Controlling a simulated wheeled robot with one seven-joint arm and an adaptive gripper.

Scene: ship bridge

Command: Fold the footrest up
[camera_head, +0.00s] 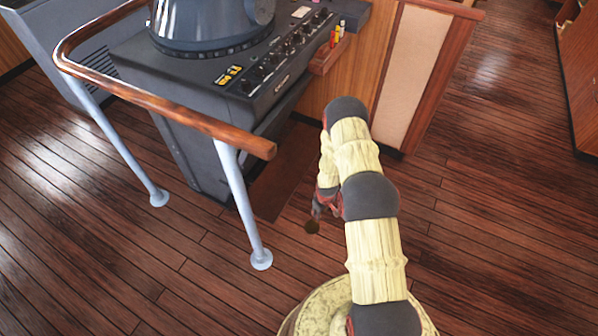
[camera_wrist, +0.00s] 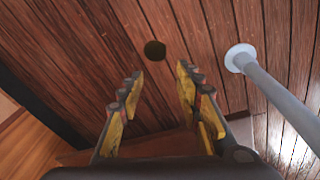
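The footrest appears to be the reddish-brown board (camera_head: 282,178) lying low at the foot of the grey console. My arm hides its right side, and I cannot tell whether it touches the floor. In the wrist view, what looks like its edge (camera_wrist: 155,143) shows behind my fingers. My gripper (camera_head: 322,210) is low, near the board's front right end. In the wrist view my gripper (camera_wrist: 160,77) has its two yellow-and-black fingers spread with nothing between them. A small dark brown disc (camera_head: 312,227) shows just below the fingertips; it also shows beyond them in the wrist view (camera_wrist: 154,50).
A wooden handrail (camera_head: 190,118) on pale metal posts stands left of the board. The near post (camera_head: 243,205) is close to my gripper, and its foot shows in the wrist view (camera_wrist: 240,58). The console (camera_head: 190,85) stands behind. Plank floor (camera_head: 490,230) is clear to the right.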

